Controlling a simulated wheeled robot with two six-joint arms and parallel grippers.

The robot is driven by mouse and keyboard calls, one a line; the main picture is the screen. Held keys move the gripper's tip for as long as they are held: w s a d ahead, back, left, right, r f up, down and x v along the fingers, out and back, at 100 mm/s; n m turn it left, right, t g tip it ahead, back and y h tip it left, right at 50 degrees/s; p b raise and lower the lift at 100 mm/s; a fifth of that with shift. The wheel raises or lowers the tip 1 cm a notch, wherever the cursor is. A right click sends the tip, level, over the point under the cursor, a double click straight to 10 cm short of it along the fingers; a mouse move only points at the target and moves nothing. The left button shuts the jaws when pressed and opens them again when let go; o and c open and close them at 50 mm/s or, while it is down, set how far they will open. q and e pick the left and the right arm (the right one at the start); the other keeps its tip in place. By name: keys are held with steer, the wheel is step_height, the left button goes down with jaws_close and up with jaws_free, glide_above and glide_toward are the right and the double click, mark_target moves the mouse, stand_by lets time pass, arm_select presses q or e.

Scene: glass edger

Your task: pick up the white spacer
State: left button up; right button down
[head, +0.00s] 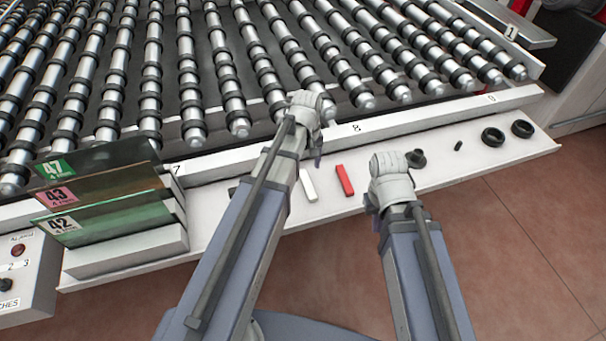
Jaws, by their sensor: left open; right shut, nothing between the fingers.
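The white spacer (308,186) is a small white bar lying on the pale ledge in front of the rollers, right beside my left forearm. A similar red bar (345,180) lies just to its right. My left gripper (314,140) is open and empty, above the ledge's raised rail and farther back than the white spacer; its fingers are mostly hidden under the wrist. My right gripper (374,203) is shut and empty over the ledge, to the right of the red bar; its fingers are mostly hidden too.
Rollers with black rings (235,95) fill the back. Several black rings (492,137) and small dark parts lie on the ledge (455,172) at right. Numbered glass plates (115,205) stand in a rack at left, near a control box (25,275).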

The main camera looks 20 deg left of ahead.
mark_target(307, 183)
arm_select(q)
steer(key=shift+s+f, duration=0.15)
step_height(307, 183, down, 2)
steer(key=b, duration=0.2)
steer(key=shift+f+b, duration=0.15)
steer(key=shift+b, duration=0.2)
steer(key=f+b, duration=0.5)
steer(key=shift+s+d+f, duration=0.1)
steer(key=shift+d+f, duration=0.05)
steer(key=shift+d, duration=0.1)
jaws_close()
